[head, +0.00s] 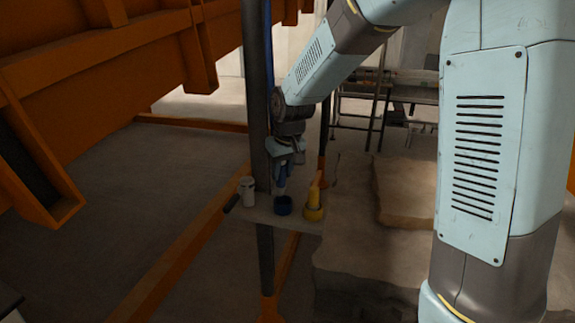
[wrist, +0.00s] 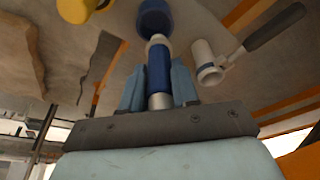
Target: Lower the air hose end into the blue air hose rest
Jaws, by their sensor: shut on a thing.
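My gripper (head: 283,165) is shut on the air hose end, pointing down over a small shelf. The air hose end (wrist: 158,72) is a blue sleeve with silver and pale parts, held between the two light-blue fingers. Its pale tip (head: 281,188) points at the blue air hose rest (head: 283,206), a short dark-blue round cup on the shelf. The tip looks just above the cup's mouth; the exact gap is hard to tell. In the wrist view the rest (wrist: 154,16) lies straight beyond the tip, partly covered by it.
The shelf (head: 262,217) also bears a white cylinder (head: 248,191) with a dark handle at left and a yellow holder (head: 314,212) at right. A dark post (head: 257,100) stands close beside my gripper. Orange beams (head: 95,70) fill the upper left.

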